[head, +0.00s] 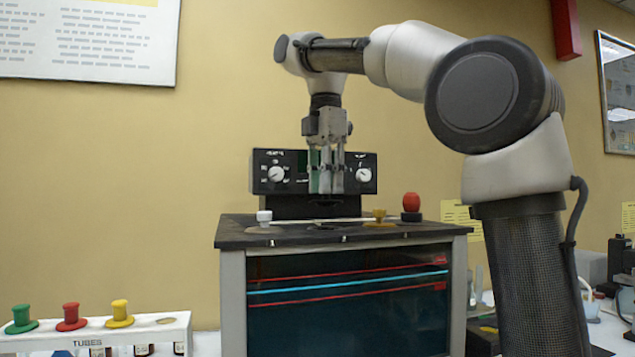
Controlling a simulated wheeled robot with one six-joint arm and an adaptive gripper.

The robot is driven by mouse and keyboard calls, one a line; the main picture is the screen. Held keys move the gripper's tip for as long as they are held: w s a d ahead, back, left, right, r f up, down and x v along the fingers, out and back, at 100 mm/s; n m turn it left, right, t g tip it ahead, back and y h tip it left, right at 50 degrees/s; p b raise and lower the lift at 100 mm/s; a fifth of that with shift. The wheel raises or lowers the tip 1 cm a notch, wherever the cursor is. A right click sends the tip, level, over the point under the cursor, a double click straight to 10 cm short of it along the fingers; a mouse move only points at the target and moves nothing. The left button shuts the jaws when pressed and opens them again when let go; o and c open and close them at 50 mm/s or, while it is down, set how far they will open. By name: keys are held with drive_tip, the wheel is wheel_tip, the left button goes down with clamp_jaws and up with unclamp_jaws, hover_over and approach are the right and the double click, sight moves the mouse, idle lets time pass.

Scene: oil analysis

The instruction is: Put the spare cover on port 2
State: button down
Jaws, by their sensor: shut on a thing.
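My gripper (326,192) is above the middle of the bath's dark top (290,237), pointing straight down. Its fingers are shut on a dark cover (325,203), mostly hidden between and just below the fingertips. The cover looks held above the top, apart from it. Below it a dark port (322,226) shows in the middle of the top. A white cover (264,218) sits to the left and a yellow cover (379,215) to the right. I cannot read any port numbers.
A black control box (266,172) with two white knobs stands behind the gripper. A red-topped black piece (411,203) stands at the top's right end. At lower left, a white TUBES rack (60,342) carries green, red and yellow stoppers. The bath's front is dark glass.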

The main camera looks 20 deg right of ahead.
sight(326, 200)
drive_tip(key=shift+w+f, duration=0.1)
drive_tip(key=shift+w, duration=0.05)
drive_tip(key=shift+f, duration=1.9)
drive_tip(key=shift+f, duration=0.4)
drive_tip(key=c, duration=1.2)
unclamp_jaws()
